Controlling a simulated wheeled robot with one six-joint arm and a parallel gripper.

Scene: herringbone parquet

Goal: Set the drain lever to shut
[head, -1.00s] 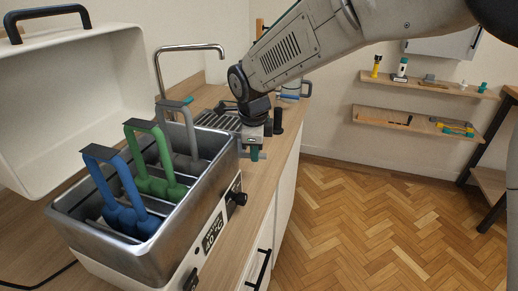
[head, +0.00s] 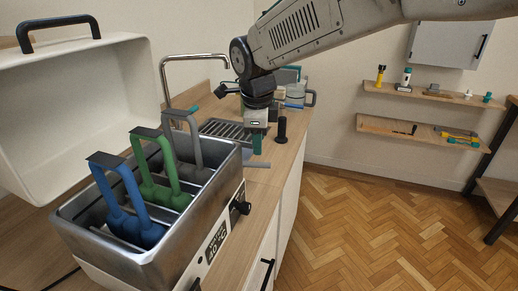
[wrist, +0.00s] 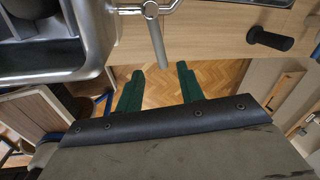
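The drain lever (wrist: 156,38) is a grey metal bar on a round pivot, seen at the top centre of the wrist view. It points down the picture, toward the gap between my fingertips. A grey bar that looks like this lever (head: 257,164) shows just below my gripper in the head view, near the bath's far right corner. My gripper (wrist: 160,70) is open, its two green fingers apart with nothing between them. The lever's free end is close to the fingertips; I cannot tell the depth between them. In the head view my gripper (head: 257,144) points down at the worktop's edge.
A steel water bath (head: 150,265) with blue, green and grey handled holders stands near. Behind it are a tap (head: 194,57) and a slatted rack (head: 225,130). A black upright post (head: 281,130) stands right of my gripper. The parquet floor (head: 350,215) at right is clear.

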